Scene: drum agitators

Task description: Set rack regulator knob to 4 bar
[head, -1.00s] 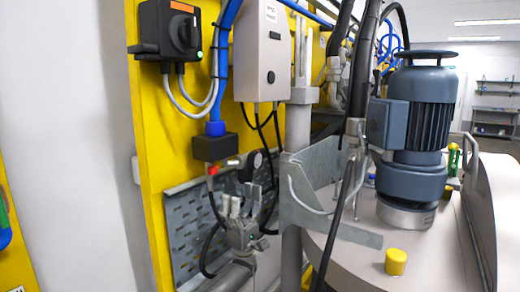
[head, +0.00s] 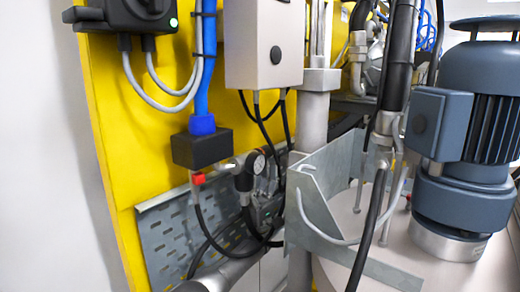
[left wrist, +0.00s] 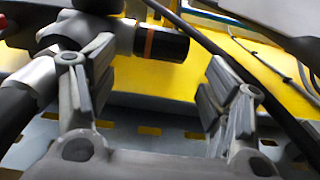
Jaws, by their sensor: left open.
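The rack regulator (head: 243,178) is a dark body in front of the perforated metal plate, with a small round gauge (head: 258,163) at its upper right. The gauge reading is too small to tell. My left gripper (head: 266,203) is just right of and below the regulator, partly hidden among dark hoses. In the left wrist view my left gripper (left wrist: 160,62) is open, its two fingers wide apart. A black cylinder with an orange band (left wrist: 150,42), apparently the regulator knob, lies across the upper part of the gap, nearer the left finger. No grip on it shows. My right gripper is out of view.
A black box (head: 202,148) with a blue conduit hangs above left of the regulator. A grey control box (head: 264,45) is above. Black hoses (head: 205,225) loop close by. A metal bracket (head: 320,200) and a blue-grey motor (head: 465,130) stand to the right.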

